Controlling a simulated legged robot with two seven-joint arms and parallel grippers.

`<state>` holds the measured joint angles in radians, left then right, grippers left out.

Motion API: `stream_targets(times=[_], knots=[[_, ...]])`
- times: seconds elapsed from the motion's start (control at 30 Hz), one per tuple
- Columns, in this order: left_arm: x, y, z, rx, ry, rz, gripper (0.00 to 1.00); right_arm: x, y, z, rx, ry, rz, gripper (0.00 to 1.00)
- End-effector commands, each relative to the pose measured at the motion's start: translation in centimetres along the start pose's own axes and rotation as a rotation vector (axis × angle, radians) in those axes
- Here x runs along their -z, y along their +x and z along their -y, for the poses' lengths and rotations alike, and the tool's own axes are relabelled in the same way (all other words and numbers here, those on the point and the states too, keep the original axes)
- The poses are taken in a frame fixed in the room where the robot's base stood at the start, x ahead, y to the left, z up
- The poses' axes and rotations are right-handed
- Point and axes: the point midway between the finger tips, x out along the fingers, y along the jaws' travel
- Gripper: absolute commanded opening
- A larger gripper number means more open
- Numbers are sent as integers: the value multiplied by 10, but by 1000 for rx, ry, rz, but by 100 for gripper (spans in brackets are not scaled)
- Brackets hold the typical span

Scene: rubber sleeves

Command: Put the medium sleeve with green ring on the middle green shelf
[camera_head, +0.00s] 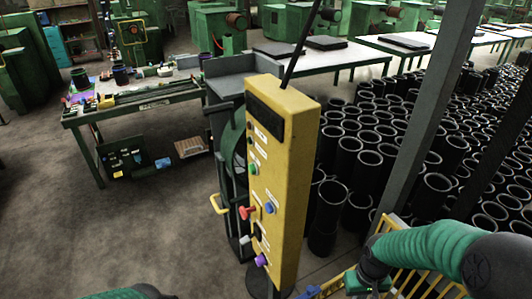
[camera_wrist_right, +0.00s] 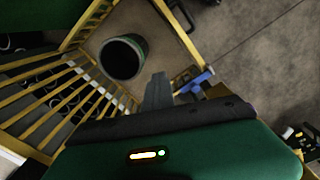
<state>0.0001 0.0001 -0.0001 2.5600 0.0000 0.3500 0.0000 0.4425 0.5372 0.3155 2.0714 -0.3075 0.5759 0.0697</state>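In the right wrist view a black sleeve with a green outer edge (camera_wrist_right: 122,58) stands apart from other sleeves, beside yellow rails. I cannot tell its size class. The grey fingers of my right gripper (camera_wrist_right: 157,92) are just right of it in that view, with no sleeve seen between them. Whether they are open or shut is unclear. In the head view my right arm (camera_head: 420,250) reaches in at the lower right and its gripper is not clear. Only a bit of my left arm (camera_head: 125,292) shows at the bottom edge. I cannot make out the middle green shelf.
A yellow control post (camera_head: 283,180) with buttons stands in the middle. Many black sleeves (camera_head: 370,158) stand at the right behind grey posts (camera_head: 432,110). A green workbench (camera_head: 150,104) holds tools and small sleeves. Yellow rails (camera_wrist_right: 98,22) surround the right gripper. The floor at left is free.

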Motion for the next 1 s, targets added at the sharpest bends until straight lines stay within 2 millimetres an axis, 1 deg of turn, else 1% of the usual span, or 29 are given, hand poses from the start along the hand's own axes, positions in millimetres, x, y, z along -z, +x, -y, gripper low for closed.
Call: stream_targets(times=[0.03, 0.2, 0.3, 0.4, 0.5, 1.0], knots=[[-4, 15, 0, 0, 0, 0, 0, 2, 10, 10, 0, -2, -2, 0], [-9, 39, 0, 0, 0, 0, 0, 3, 17, 41, 1, 9, -3, 0], [-11, 48, 0, 0, 0, 0, 0, 2, 18, 56, 3, 15, -2, 0], [-12, 51, 0, 0, 0, 0, 0, 1, 17, 64, 5, 18, -2, 0], [-12, 51, 0, 0, 0, 0, 0, 0, 16, 67, 7, 22, 0, 0], [-12, 50, 0, 0, 0, 0, 0, 1, 15, 66, 6, 22, -1, 0]])
